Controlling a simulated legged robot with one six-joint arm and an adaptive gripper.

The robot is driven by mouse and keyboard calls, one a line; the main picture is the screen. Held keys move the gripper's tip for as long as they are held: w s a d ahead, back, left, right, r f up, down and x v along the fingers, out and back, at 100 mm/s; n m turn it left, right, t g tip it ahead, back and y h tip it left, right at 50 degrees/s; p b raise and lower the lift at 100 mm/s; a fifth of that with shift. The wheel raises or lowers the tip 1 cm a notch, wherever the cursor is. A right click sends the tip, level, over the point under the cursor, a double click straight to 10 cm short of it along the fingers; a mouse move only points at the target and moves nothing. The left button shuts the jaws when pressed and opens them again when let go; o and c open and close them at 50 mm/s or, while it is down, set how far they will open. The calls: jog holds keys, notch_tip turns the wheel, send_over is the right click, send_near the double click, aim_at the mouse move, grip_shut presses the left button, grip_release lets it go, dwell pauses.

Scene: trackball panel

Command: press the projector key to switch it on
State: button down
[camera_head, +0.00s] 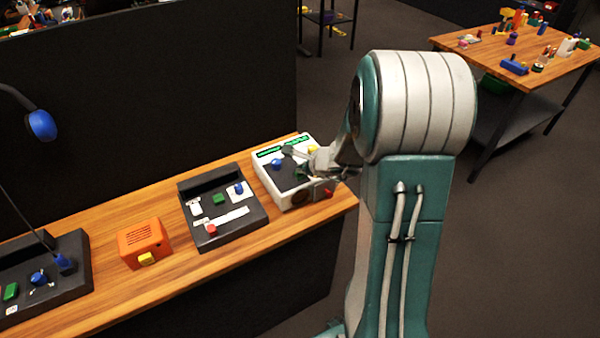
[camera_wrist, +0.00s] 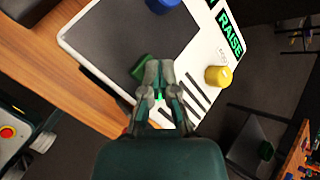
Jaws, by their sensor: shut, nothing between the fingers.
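A white panel (camera_head: 283,203) with a dark grey top plate stands at the right end of the bench. It fills much of the wrist view (camera_wrist: 187,64). It carries a green key (camera_wrist: 141,67), a blue trackball (camera_head: 278,163), a yellow knob (camera_wrist: 218,76) and a green-lit display reading "RAISE" (camera_wrist: 230,33). No label reading projector is legible. My gripper (camera_wrist: 155,68) is shut and empty, with its fingertips over the panel right beside the green key, partly covering it. I cannot tell whether they touch it. In the head view my gripper (camera_head: 294,156) reaches over the panel from the right.
A dark panel (camera_head: 238,220) with several controls, an orange box (camera_head: 135,246) with a yellow button, and another dark panel (camera_head: 75,250) with a blue-headed stalk stand left along the wooden bench (camera_head: 190,274). A black partition (camera_head: 130,110) rises behind.

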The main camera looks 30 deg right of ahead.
jog(key=shift+r, duration=3.05)
jog(key=s+a+r+n+g+y, duration=0.2)
jog(key=s+a+r+n, duration=0.7)
jog(key=a+n, duration=0.35)
jog(key=s+a+r+n+h, duration=0.1)
jog(key=s+n+h, duration=0.1)
jog(key=s+n, duration=0.4)
jog(key=s+a+r+n+g+h, duration=0.1)
jog(key=s+n, duration=0.4)
jog(key=s, duration=0.5)
jog(key=shift+a+r+n+h, duration=0.2)
jog(key=shift+r+n+h, duration=0.15)
jog(key=shift+r+h, duration=0.25)
